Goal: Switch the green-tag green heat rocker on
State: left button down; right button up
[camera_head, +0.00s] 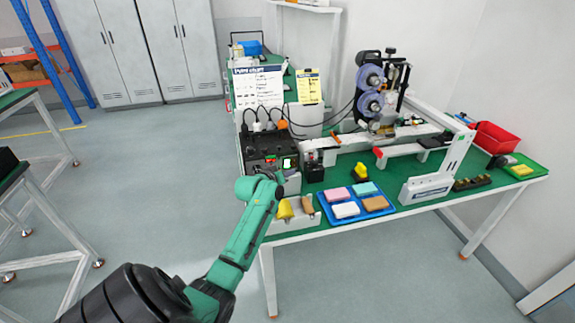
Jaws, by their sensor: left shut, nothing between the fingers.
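A dark control box (262,147) with plugs and cables on top stands at the left end of the green bench. A small bright green and white patch (288,163) shows on its front, at the right; it is too small to tell whether it is the tag or the rocker, or which way the rocker is set. My left arm reaches up from the bottom left. My left gripper (284,177) is shut and empty, close in front of the box and just below the green patch. I cannot tell whether it touches. The wrist hides part of the box's lower front. My right gripper is out of view.
A blue tray (379,211) with several coloured blocks lies right of the box. Yellow and brown pieces (285,209) lie near the bench's front edge. A spool machine (375,95), a white bracket (430,188) and a red bin (497,138) stand farther right.

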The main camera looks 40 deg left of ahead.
pick_arm(q)
jog(key=s+d+p, duration=0.2)
jog(key=d+p, duration=0.1)
jog(key=shift+s+r, duration=0.15)
jog(key=shift+r, duration=0.2)
